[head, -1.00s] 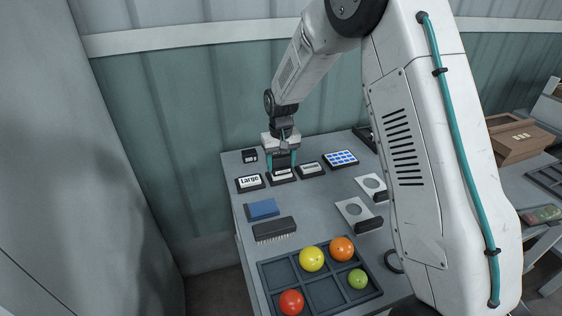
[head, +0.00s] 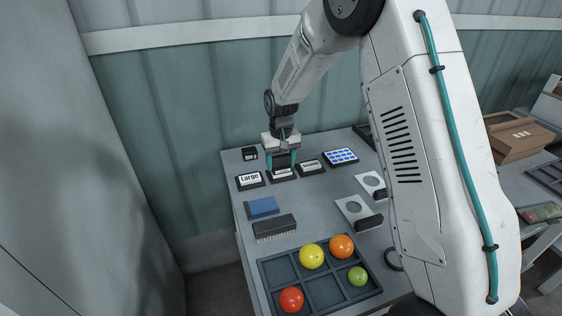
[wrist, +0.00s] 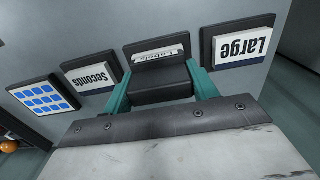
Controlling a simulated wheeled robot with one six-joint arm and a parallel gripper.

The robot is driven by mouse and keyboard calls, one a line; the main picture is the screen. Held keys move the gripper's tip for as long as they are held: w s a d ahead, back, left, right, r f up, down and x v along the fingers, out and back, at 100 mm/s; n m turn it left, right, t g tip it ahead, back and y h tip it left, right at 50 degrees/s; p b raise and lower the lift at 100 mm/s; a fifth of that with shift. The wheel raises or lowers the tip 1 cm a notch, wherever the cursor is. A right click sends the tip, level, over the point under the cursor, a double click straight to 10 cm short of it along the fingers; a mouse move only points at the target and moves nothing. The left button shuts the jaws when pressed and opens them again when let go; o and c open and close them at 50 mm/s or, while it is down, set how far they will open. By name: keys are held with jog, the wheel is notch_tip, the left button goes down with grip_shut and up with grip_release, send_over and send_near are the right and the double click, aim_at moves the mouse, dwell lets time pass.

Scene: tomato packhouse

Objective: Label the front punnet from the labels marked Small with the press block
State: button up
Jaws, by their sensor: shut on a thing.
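My gripper (head: 282,161) is shut on a black press block (wrist: 161,84), held between its two teal fingers. The block is over the near part of the middle label holder (wrist: 151,52); whether it touches the labels I cannot tell. The white label there shows upside-down print that looks like "Labels"; no word Small is readable, and part is hidden by the block. To its sides are the labels marked Large (wrist: 241,46) and Seconds (wrist: 89,78). At the far right of the head view, a punnet (head: 541,213) with red and green contents is partly cut off; whether it is the front one is unclear.
A card of blue squares (head: 341,156) lies right of the labels. A blue pad (head: 263,207), a dark brush (head: 274,228) and two plates with round holes (head: 354,209) are nearer. A divided tray (head: 317,290) holds several tomatoes. A brown box (head: 520,140) stands right.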

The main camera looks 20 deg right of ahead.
dwell(0.6)
jog(key=shift+r, duration=3.5)
